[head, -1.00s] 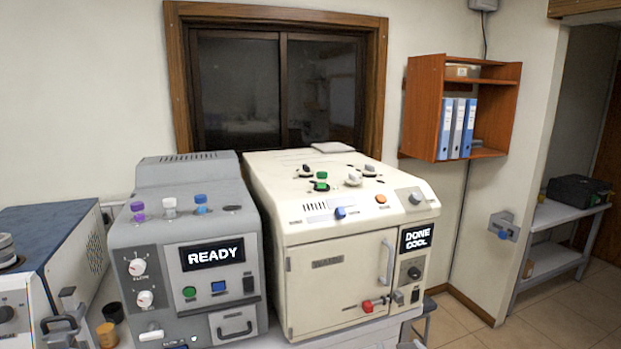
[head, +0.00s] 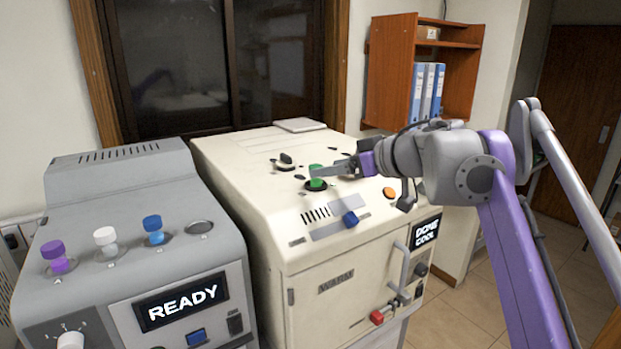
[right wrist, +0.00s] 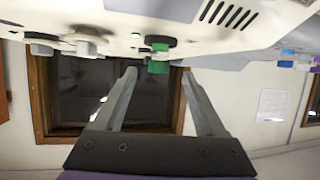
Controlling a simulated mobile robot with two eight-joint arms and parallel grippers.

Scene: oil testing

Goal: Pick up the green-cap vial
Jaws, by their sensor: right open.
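The green-cap vial (head: 316,183) stands in a dark round socket on top of the cream machine (head: 260,190). My right gripper (head: 327,171) reaches in from the right with its fingers level, close to the green cap. In the right wrist view, which shows the scene upside down, the green cap (right wrist: 158,62) lies in line with the gap between the open, empty fingers of the right gripper (right wrist: 158,72). Whether the fingertips reach past the cap's sides is hard to tell. My left gripper is not in view.
Another vial with a dark grey cap (head: 286,159) stands behind the green one; an orange button (head: 389,192) and blue knob (head: 350,218) are near the front. The grey machine (head: 130,220) at left holds purple-, white- and blue-capped vials. A wooden shelf (head: 394,75) hangs behind.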

